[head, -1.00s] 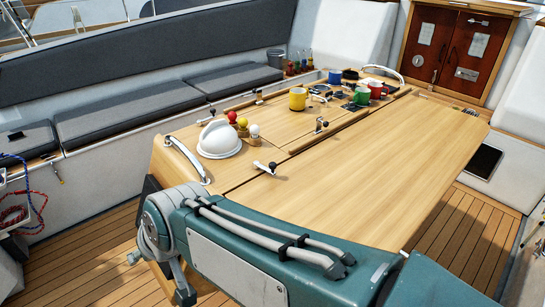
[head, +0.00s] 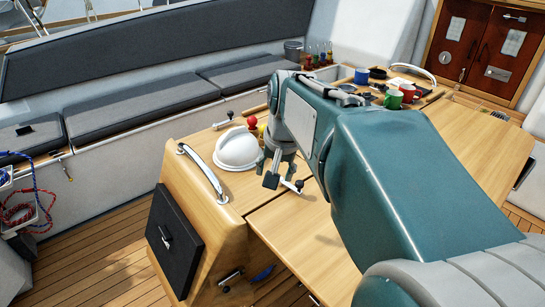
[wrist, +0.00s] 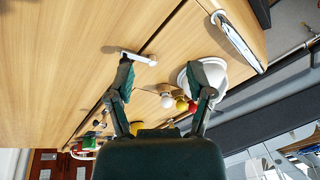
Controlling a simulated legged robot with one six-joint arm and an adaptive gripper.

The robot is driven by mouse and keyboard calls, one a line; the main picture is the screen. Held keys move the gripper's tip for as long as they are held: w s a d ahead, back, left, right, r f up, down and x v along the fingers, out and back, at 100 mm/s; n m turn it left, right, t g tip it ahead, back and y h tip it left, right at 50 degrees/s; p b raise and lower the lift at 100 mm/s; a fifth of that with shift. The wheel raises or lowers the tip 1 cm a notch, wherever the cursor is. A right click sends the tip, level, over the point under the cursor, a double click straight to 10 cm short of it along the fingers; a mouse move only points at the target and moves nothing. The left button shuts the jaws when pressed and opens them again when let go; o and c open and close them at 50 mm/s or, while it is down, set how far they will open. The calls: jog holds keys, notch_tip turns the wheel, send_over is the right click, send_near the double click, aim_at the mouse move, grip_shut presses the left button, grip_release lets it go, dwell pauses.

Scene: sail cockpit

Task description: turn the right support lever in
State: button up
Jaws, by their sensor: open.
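A small pale lever with a dark knob (head: 291,184) lies on the tabletop by the seam, near the near end. It also shows in the wrist view (wrist: 138,57), just beyond the left fingertip. My gripper (head: 272,180) is low over the table beside this lever. In the wrist view my gripper (wrist: 166,82) is open, with nothing between its fingers; I cannot tell whether a finger touches the lever. Two more handles are on the table's near end below the top, one at the left (head: 230,280) and one at the right (head: 313,299). Which is the right support lever is unclear.
A white dome compass (head: 237,150) and a red ball (head: 252,122) stand close to my gripper. A curved metal rail (head: 203,172) edges the table's near left corner. The near tabletop is otherwise clear.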

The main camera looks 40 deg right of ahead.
aim_at(300, 181)
jog(key=w+d+f+m, duration=0.2)
jog(key=d+m, duration=0.3)
jog(key=d, duration=0.8)
jog(key=shift+g+y, duration=0.4)
jog(key=f, duration=0.3)
jog(key=w+a+f, duration=0.1)
jog(key=f, duration=0.3)
jog(key=w+f, duration=0.1)
jog(key=f, duration=0.2)
jog(key=shift+w+a+f, duration=0.15)
jog(key=shift+a, duration=0.15)
grip_shut()
